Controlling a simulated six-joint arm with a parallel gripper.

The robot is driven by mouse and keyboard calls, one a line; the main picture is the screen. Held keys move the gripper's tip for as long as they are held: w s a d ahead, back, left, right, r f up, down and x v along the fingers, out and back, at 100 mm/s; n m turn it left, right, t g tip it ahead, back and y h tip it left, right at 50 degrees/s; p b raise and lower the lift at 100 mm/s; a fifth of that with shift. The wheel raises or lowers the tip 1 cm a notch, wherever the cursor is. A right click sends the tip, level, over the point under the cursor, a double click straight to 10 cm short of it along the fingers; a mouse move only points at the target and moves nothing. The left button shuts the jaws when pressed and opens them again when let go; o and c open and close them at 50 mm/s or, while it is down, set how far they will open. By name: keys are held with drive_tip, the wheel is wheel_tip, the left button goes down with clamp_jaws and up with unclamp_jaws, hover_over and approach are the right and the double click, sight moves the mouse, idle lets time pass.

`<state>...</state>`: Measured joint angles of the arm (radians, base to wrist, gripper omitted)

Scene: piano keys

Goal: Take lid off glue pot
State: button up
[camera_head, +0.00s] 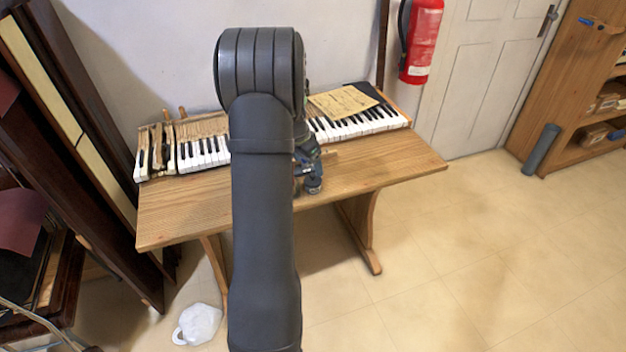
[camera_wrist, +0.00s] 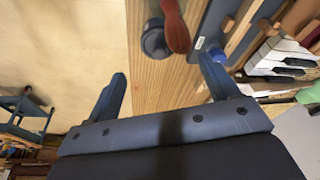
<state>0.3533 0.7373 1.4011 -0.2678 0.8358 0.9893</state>
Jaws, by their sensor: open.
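In the wrist view, a dark blue-grey round object (camera_wrist: 153,42), which looks like the glue pot with a round top, is near the table's edge. I cannot tell its lid apart from its body. In the head view my arm covers the middle of the table, and the pot cannot be made out clearly there.
A red-brown handle (camera_wrist: 176,28) is close beside the round object, with a blue-grey bar (camera_wrist: 212,28) to its right. Piano keys (camera_head: 360,122) run along the back of the wooden table (camera_head: 185,212). A yellowed paper (camera_head: 342,103) lies over them. The table's front left is clear.

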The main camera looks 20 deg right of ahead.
sight(312, 175)
drive_tip(key=shift+x, duration=3.3)
drive_tip(key=c, duration=1)
